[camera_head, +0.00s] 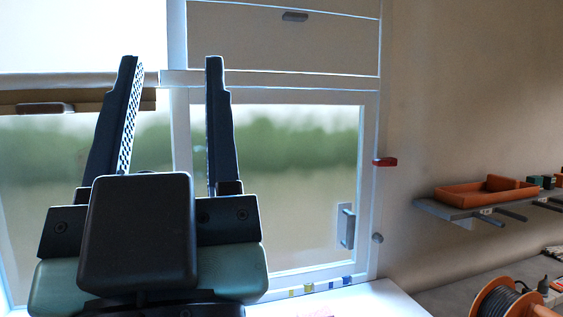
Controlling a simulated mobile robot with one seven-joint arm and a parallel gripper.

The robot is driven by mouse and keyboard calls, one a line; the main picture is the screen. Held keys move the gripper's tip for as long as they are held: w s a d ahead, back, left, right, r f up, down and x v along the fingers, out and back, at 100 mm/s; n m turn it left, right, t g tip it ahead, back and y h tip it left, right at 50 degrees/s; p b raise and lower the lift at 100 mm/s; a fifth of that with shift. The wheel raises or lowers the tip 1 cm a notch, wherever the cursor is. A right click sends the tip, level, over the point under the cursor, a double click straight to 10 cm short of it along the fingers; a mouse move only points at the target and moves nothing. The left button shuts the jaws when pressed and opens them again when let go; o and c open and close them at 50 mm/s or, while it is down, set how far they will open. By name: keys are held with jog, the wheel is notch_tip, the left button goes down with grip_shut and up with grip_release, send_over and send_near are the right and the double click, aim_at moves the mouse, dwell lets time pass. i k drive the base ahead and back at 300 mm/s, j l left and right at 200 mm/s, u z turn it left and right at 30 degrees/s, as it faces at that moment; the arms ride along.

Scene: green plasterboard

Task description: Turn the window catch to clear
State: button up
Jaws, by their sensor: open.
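A small red lever (385,161) sticks out sideways from the right edge of the window frame (368,190); it looks like the window catch. A grey upright handle (346,226) sits lower down, on the right side of the lower pane, and a small grey knob (377,238) is on the frame beside it. I cannot tell from this view how the catch is set. My gripper (171,64) is open and empty in front of the window, fingers pointing up, well left of the red lever and the grey handle. It hides part of the pane and frame.
A shelf (430,208) on the right wall holds an orange tray (470,195). Below it, an orange cable reel (497,301) stands near the lower right corner. A white sill (375,300) runs below the window. The space between my gripper and the red lever looks clear.

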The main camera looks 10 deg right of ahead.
aim_at(387, 161)
jog(key=z, duration=0.95)
jog(key=i+l+z, duration=0.3)
jog(key=i, duration=0.5)
jog(key=i+z, duration=0.35)
jog(key=i, duration=0.45)
